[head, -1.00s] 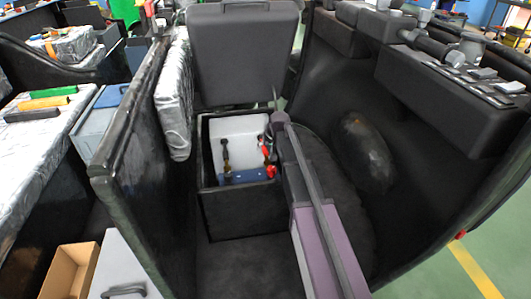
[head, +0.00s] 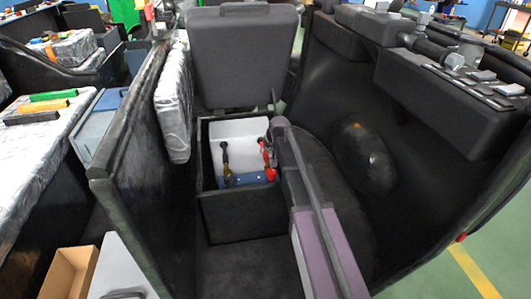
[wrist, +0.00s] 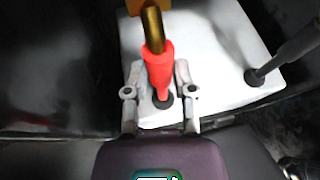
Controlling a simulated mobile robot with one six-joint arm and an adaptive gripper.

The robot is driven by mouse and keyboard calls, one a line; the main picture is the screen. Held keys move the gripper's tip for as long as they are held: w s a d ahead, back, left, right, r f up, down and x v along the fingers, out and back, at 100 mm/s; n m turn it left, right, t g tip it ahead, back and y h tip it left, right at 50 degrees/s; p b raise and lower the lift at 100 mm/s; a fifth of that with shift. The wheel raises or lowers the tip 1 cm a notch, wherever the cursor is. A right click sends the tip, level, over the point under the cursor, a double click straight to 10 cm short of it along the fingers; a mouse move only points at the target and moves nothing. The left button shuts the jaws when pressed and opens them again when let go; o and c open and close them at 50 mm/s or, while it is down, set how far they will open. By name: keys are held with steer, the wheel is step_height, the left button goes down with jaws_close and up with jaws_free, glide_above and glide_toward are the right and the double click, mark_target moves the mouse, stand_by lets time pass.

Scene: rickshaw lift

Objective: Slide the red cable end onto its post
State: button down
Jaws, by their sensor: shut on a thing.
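My gripper (wrist: 160,82) is shut on the red sleeve (wrist: 159,68) of the red cable. The sleeve's other end is close to a dark round grommet in the white panel (wrist: 214,48). In the head view, the red cable (head: 265,152) hangs at the right side of the open black box, partly hidden by my arm. A red terminal part (head: 270,174) sits below it on the blue block (head: 247,179). I cannot clearly see the post or its contact with the cable end.
A black cable (head: 225,152) with a brass end hangs at the left in the box; it also shows in the wrist view (wrist: 296,44). The black box (head: 243,211) has tight walls. A raised dark seat (head: 243,60) stands behind it, a dark side wall at left.

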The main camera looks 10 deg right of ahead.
mark_target(268, 160)
steer(key=s, duration=0.4)
steer(key=shift+s, duration=0.15)
steer(key=shift+c, duration=2.2)
jaws_free()
